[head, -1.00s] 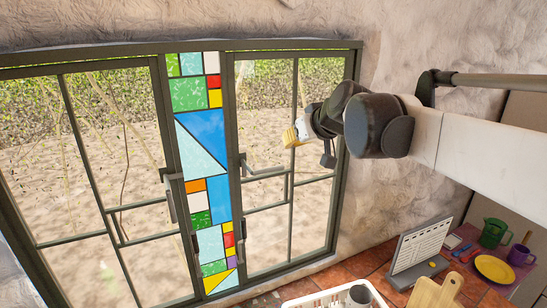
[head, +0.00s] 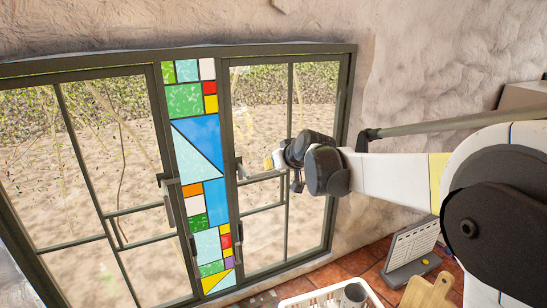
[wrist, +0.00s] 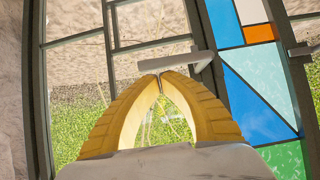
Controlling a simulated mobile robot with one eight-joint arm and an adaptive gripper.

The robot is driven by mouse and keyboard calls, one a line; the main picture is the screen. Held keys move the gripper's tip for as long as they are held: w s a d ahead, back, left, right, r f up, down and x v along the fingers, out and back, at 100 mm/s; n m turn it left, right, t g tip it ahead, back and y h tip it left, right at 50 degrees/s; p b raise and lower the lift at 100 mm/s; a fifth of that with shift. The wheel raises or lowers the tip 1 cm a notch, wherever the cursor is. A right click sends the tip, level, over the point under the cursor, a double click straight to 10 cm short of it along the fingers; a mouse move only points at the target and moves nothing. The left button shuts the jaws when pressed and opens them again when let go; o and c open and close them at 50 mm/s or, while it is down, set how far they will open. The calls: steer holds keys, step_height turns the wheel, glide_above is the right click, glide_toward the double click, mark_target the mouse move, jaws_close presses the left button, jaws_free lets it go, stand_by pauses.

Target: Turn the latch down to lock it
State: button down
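The latch (head: 262,176) is a grey handle on the inner edge of the right window, lying roughly horizontal. In the wrist view, which is upside down, its bar (wrist: 175,61) runs across just beyond my fingertips. My gripper (head: 269,163) has yellow fingers and is just above the latch bar in the head view. In the wrist view its fingertips (wrist: 160,73) meet, with nothing between them. They overlap the bar's edge near its free end; I cannot tell whether they touch it.
A similar handle (head: 168,190) on the left window hangs down. A stained-glass strip (head: 203,140) stands between the windows. On the tiled counter below are a white basket (head: 318,298), a grey calendar stand (head: 410,255) and a wooden board (head: 428,290).

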stand_by(0.4)
steer(key=shift+d+f+b, duration=0.1)
steer(key=shift+f+b, duration=0.2)
steer(key=shift+b, duration=0.1)
steer(key=shift+w+d+f+m+y+b, duration=0.1)
steer(key=shift+f+m+y+b, duration=0.2)
steer(key=shift+m+y+b, duration=0.25)
steer(key=s+a+f+m+y+b, duration=0.2)
steer(key=f+m+y+b, duration=0.7)
steer(key=b, duration=0.9)
steer(key=shift+a+f+g, duration=0.25)
steer(key=shift+a+g, duration=0.05)
steer(key=shift+a, duration=0.95)
steer(key=shift+m, duration=0.25)
